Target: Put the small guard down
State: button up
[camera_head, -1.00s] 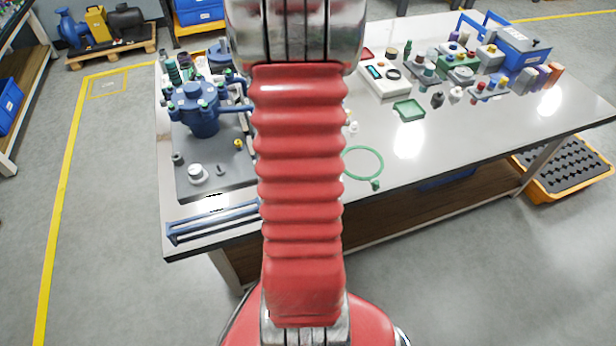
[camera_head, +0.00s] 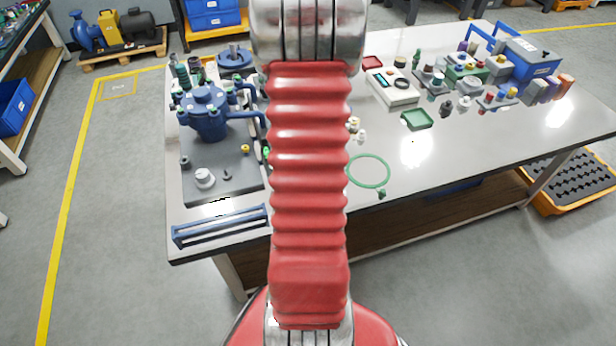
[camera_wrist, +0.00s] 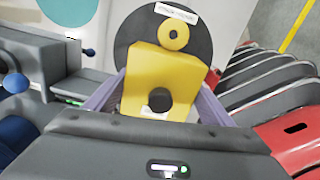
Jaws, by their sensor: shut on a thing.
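The small guard is a yellow block with a round hole (camera_wrist: 165,63), seen close up in the wrist view. My gripper (camera_wrist: 158,99) has a grey-purple finger on each side of it and is shut on it. Beyond the guard lies a dark round pad (camera_wrist: 128,40) with a white label and a small yellow ring (camera_wrist: 173,35) on it. Part of the pad is hidden behind the guard, and I cannot tell the gap between them. In the head view my red arm hides the gripper and the guard.
A bench (camera_head: 440,148) carries a blue pump (camera_head: 206,112) on a grey plate, a blue rail frame (camera_head: 220,227), a green ring (camera_head: 368,171), a green tray (camera_head: 417,119) and a blue toolbox (camera_head: 528,62). A crate with dark foam (camera_head: 573,176) stands on the floor at right.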

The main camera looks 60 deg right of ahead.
jog(key=shift+f, duration=1.85)
jog(key=shift+f, duration=0.1)
jog(key=o, duration=1.3)
jog(key=shift+o, duration=0.2)
notch_tip(320, 180, up, 12)
jog(key=shift+r, duration=0.15)
